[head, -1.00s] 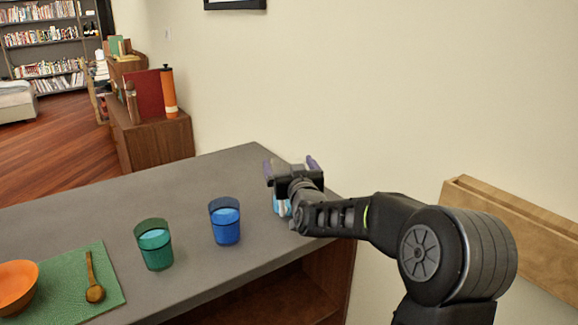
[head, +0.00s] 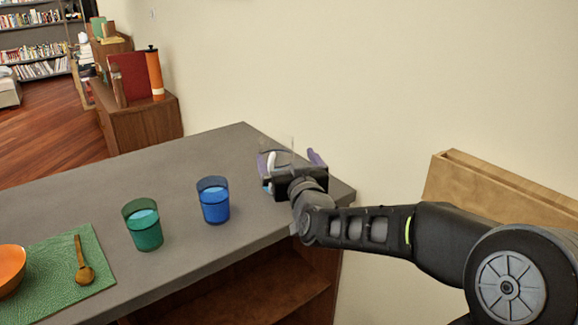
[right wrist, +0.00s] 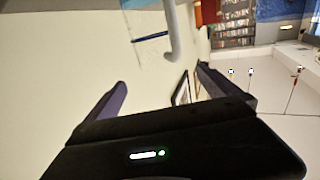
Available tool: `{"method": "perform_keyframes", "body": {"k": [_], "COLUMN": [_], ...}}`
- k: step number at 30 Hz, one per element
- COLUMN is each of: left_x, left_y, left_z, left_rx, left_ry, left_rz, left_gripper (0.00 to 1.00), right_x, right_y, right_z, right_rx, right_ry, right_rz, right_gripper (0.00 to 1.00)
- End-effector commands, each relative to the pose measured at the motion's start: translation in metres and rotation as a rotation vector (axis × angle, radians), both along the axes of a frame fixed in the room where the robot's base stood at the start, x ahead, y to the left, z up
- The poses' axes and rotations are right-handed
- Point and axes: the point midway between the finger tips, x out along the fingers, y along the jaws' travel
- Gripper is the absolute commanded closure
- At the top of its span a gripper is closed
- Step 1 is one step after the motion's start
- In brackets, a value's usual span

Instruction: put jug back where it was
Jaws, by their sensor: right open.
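The jug (head: 271,162) is clear, with a pale handle and a bit of blue low down. In the head view it stands near the counter's far right end, mostly hidden behind my right gripper (head: 291,160). The right gripper is open, its purple fingers spread at the jug. In the right wrist view the jug's see-through wall and pale curved handle (right wrist: 173,42) lie beyond the open fingertips (right wrist: 161,76). No finger visibly closes on the handle. I cannot tell whether the gripper touches it. My left gripper is not in view.
The grey counter (head: 180,172) holds a blue glass (head: 213,204), a green glass (head: 144,228), and a green mat (head: 62,282) with a wooden spoon (head: 82,262) and an orange bowl (head: 10,268). A wall rises behind. A wooden ledge (head: 480,183) is at right.

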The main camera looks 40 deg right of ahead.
Motion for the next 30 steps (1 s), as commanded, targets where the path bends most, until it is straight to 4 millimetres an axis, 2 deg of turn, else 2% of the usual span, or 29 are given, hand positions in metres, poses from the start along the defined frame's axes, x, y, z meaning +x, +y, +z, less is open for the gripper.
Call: {"method": "perform_keyframes", "body": {"k": [3,6,30], "left_x": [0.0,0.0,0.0], "left_y": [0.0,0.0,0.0], "left_z": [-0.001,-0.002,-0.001], "left_rx": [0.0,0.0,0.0], "left_ry": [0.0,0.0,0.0], "left_rz": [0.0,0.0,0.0], "left_gripper": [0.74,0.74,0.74], "right_x": [-0.013,-0.017,-0.017], "right_y": [0.006,0.008,0.008], "right_z": [0.0,0.0,0.0], "right_rx": [0.001,0.0,0.0], "right_ry": [-0.001,0.0,0.001], "right_rz": [0.0,0.001,0.001], "right_gripper": [0.0,0.0,0.0]}}
